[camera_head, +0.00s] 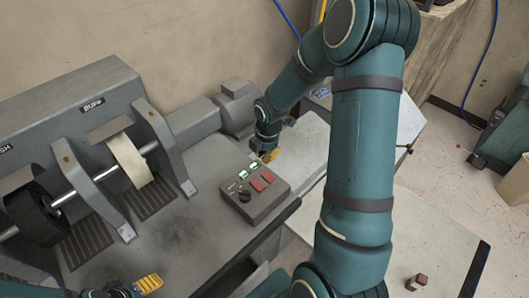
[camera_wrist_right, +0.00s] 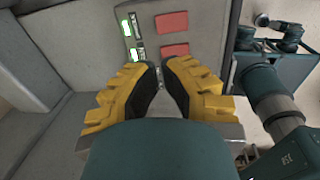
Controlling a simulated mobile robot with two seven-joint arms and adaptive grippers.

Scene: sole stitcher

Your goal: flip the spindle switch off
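The grey control box (camera_head: 248,208) sits on the machine's bench, with two red switches (camera_head: 257,184) and (camera_head: 267,175), two green-lit indicators and a dark knob. In the right wrist view the red switches (camera_wrist_right: 171,24) and (camera_wrist_right: 175,51) lie just beyond the fingertips. Labels are too small to read, so I cannot tell which is the spindle switch. My right gripper (camera_head: 271,156), yellow and black, is above the box's far side. Its fingertips (camera_wrist_right: 161,67) are nearly together with nothing between them. My left gripper (camera_head: 143,287) is at the lower left edge, mostly cut off.
The grey machine carries a shaft (camera_head: 75,190) with a pale wheel (camera_head: 130,160) and a dark wheel (camera_head: 38,212), left of the box. A pale table (camera_head: 440,235) with small brown blocks (camera_head: 417,282) stands at the right. My right arm hides part of the middle.

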